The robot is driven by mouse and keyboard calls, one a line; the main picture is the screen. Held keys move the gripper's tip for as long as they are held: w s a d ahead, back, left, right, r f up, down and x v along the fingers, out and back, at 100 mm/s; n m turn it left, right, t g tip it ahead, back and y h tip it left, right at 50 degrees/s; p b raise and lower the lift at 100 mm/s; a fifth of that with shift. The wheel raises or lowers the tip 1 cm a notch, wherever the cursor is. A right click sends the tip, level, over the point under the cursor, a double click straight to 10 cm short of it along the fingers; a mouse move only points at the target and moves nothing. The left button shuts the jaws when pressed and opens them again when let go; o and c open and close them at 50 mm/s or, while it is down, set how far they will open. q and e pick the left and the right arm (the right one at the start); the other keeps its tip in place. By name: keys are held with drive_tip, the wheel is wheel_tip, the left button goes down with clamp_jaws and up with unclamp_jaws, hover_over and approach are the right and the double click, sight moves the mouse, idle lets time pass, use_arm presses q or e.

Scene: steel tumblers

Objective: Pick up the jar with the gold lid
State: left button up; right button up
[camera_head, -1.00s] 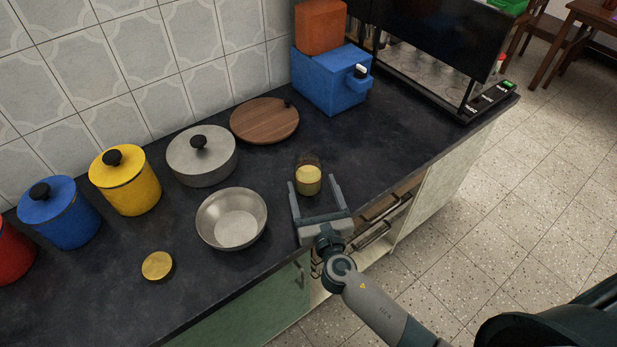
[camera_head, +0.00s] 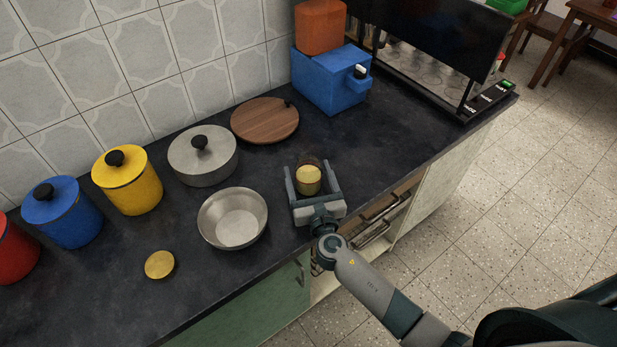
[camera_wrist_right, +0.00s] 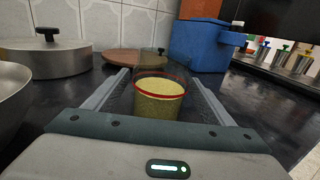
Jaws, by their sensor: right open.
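A clear glass jar (camera_head: 308,181) with yellow contents stands upright on the dark counter. In the right wrist view the jar (camera_wrist_right: 159,105) shows a red band around it, and I see no gold lid on it. A round gold lid-like disc (camera_head: 160,264) lies flat on the counter, apart to the left. My right gripper (camera_head: 307,167) is open, with one finger on each side of the jar. Whether a finger touches the glass I cannot tell. My left gripper is not in view.
A steel bowl (camera_head: 233,219) stands close left of my right gripper. Behind are a lidded grey pot (camera_head: 203,165), a wooden board (camera_head: 265,120) and a blue box (camera_head: 328,85). Yellow (camera_head: 133,190) and blue canisters (camera_head: 66,222) stand left. The counter right of the jar is clear.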

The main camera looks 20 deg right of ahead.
sight(308, 162)
drive_tip(key=shift+c, duration=0.7)
drive_tip(key=c, duration=1.3)
drive_tip(key=shift+r, duration=0.1)
drive_tip(key=shift+r, duration=0.5)
wheel_tip(308, 162, up, 4)
drive_tip(key=shift+f+p, duration=0.2)
drive_tip(key=shift+p, duration=0.5)
drive_tip(key=s+d+r, duration=0.2)
drive_tip(key=s, duration=0.1)
drive_tip(key=s+d+r, duration=0.2)
drive_tip(key=s, duration=0.1)
drive_tip(key=s+d+r, duration=0.2)
drive_tip(key=s, duration=0.1)
drive_tip(key=shift+s+d+r, duration=0.15)
drive_tip(key=shift+s+d, duration=0.1)
drive_tip(key=shift+s, duration=0.15)
drive_tip(key=shift+w+a, duration=0.1)
